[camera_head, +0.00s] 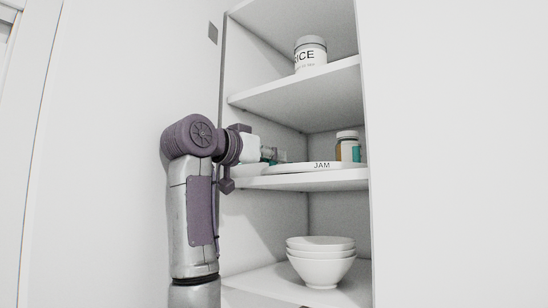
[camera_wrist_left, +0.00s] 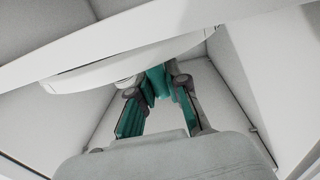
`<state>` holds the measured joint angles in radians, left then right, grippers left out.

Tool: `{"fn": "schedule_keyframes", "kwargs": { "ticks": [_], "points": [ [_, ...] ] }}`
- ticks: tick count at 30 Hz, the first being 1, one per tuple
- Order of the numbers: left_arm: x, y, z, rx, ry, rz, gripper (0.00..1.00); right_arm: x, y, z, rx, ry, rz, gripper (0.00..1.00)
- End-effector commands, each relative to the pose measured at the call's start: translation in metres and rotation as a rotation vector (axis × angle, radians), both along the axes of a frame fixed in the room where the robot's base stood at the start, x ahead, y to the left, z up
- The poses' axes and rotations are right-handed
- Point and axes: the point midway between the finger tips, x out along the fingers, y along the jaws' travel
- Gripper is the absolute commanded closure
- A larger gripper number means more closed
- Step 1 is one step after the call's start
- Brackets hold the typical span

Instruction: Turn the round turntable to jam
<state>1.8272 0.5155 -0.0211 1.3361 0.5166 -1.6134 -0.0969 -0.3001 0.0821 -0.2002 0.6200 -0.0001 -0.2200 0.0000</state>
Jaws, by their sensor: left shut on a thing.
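The round turntable (camera_head: 305,168) is a white disc on the middle shelf of the open cabinet. Its front rim reads "JAM", facing out a little right of the disc's middle. A brown-and-white jar (camera_head: 347,147) stands at its right, with a teal patch beside it. My left gripper (camera_head: 272,155) reaches in from the left over the turntable's left side. In the left wrist view, the turntable's pale rim (camera_wrist_left: 90,76) crosses the top, and the teal fingers of my left gripper (camera_wrist_left: 156,82) meet at it. The exact contact is hidden. My right gripper is out of view.
The upper shelf (camera_head: 300,83) holds a jar marked "RICE" (camera_head: 310,56). The lower shelf (camera_head: 275,285) holds stacked white bowls (camera_head: 320,262). The cabinet's side walls bound the space, and the middle shelf's edge (camera_head: 300,180) runs just under my left gripper.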

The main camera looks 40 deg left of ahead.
Motion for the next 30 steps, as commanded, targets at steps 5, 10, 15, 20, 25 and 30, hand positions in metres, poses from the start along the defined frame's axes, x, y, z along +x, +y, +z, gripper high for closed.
{"fn": "schedule_keyframes", "kwargs": {
  "ticks": [5, 10, 15, 20, 25, 30],
  "points": [
    [-0.001, 0.001, 0.001, -0.001, -0.004, 0.003, 1.00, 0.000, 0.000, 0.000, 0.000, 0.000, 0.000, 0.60],
    [-0.001, 0.001, 0.001, -0.001, -0.003, 0.002, 0.60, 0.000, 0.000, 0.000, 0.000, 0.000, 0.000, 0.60],
    [0.000, 0.000, 0.001, -0.001, -0.002, 0.001, 0.59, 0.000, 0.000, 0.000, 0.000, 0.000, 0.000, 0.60],
    [0.000, 0.000, 0.002, -0.001, -0.001, 0.000, 0.59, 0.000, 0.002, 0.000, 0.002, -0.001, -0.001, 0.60],
    [-0.001, 0.000, 0.018, -0.002, -0.002, 0.000, 0.59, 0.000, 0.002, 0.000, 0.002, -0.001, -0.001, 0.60],
    [-0.002, 0.000, 0.048, -0.002, -0.003, -0.002, 0.59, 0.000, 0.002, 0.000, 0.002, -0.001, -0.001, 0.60]
  ]
}}
